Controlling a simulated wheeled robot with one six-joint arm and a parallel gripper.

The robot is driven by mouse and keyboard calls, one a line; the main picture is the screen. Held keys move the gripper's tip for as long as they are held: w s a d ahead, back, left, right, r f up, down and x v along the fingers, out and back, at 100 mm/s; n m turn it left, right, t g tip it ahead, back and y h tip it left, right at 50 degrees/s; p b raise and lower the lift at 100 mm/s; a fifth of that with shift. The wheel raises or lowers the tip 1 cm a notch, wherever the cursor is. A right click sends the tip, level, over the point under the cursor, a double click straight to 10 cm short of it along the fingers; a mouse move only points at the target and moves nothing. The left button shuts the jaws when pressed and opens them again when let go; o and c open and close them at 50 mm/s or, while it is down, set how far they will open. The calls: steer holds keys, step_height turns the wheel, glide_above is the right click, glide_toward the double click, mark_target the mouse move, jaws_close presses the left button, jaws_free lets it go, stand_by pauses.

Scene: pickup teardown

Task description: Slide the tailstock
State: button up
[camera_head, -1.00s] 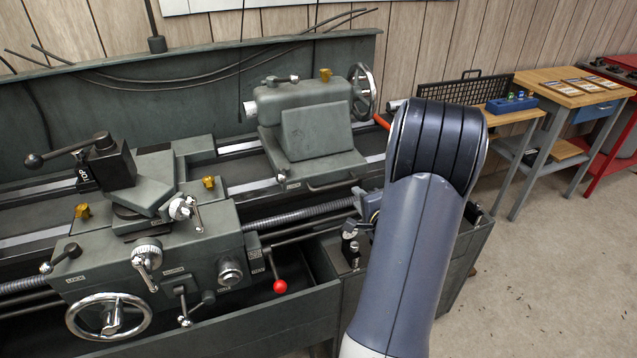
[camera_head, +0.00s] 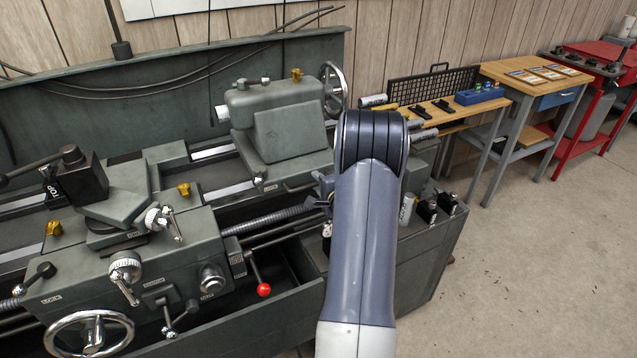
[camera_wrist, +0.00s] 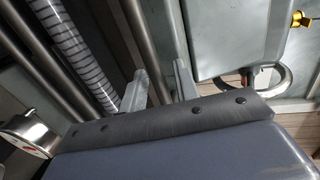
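The tailstock (camera_head: 289,138) is a grey-green casting on the lathe bed. It has a yellow knob on top and a chromed handwheel (camera_head: 333,87) at its right end. In the wrist view the large grey body at the upper right, seemingly the tailstock (camera_wrist: 232,45), shows with a yellow knob and a metal ring. My gripper (camera_wrist: 160,86) has two grey fingers apart with nothing visible between them. It is beside the bed, apart from the tailstock. In the head view my arm hides most of the gripper, in front of the tailstock's right side.
The carriage (camera_head: 135,255) with handwheel and red-knobbed lever (camera_head: 263,290) stands left of the tailstock. The leadscrew (camera_head: 270,220) runs along the front. A wooden bench (camera_head: 455,122) with tools is behind my arm at the right. The floor (camera_head: 540,270) at right is clear.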

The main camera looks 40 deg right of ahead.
steer(key=shift+c, duration=0.2)
jaws_close()
stand_by(0.4)
